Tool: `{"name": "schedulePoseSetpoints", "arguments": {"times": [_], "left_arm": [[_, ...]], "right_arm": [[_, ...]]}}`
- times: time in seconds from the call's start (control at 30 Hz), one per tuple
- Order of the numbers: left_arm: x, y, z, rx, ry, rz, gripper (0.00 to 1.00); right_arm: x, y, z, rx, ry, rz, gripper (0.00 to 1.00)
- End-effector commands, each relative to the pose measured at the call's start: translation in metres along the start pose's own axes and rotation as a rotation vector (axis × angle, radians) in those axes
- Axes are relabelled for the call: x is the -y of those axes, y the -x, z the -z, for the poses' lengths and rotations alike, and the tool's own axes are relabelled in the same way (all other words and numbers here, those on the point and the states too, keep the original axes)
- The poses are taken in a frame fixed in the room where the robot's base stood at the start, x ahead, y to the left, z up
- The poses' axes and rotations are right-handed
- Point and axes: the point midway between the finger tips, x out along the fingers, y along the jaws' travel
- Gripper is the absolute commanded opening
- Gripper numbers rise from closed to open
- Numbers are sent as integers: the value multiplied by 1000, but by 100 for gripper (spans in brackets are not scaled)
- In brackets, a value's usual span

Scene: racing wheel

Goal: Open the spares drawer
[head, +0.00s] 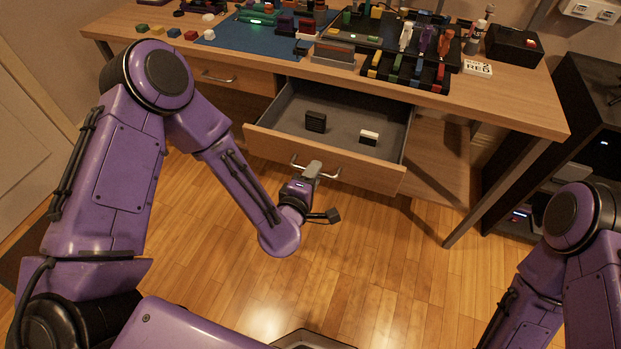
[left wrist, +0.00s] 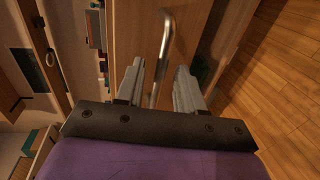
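The spares drawer (head: 325,157) stands pulled out from under the workbench, its grey inside showing. Its silver bar handle (head: 332,176) is on the wooden front. My left gripper (head: 313,169) is at the left part of this handle. In the left wrist view, the two fingers of my left gripper (left wrist: 161,82) are apart, with the handle bar (left wrist: 166,38) running between them; a gap shows on each side of the bar. A black block (head: 316,121) and a white-topped dark block (head: 369,138) lie in the drawer. My right gripper is not in view.
The workbench top (head: 500,90) holds trays, colored blocks and small parts. Another closed drawer (head: 228,76) sits left of the open one. A dark shelf unit (head: 535,180) stands at the right. The wood floor (head: 390,270) before the drawer is clear.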

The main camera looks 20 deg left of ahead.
Motion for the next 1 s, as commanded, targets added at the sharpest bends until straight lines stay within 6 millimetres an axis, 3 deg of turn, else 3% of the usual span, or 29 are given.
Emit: {"name": "schedulePoseSetpoints", "arguments": {"times": [0.13,0.37,0.43,0.6,1.0], "left_arm": [[2,22,-1,3,-1,2,38],[3,80,-1,5,-4,2,38],[-7,92,-1,4,-7,4,38],[-2,104,0,1,-3,2,38],[0,104,0,0,0,0,38]], "right_arm": [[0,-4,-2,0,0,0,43],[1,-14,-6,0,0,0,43],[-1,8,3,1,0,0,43],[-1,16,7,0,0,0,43],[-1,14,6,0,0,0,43]]}}
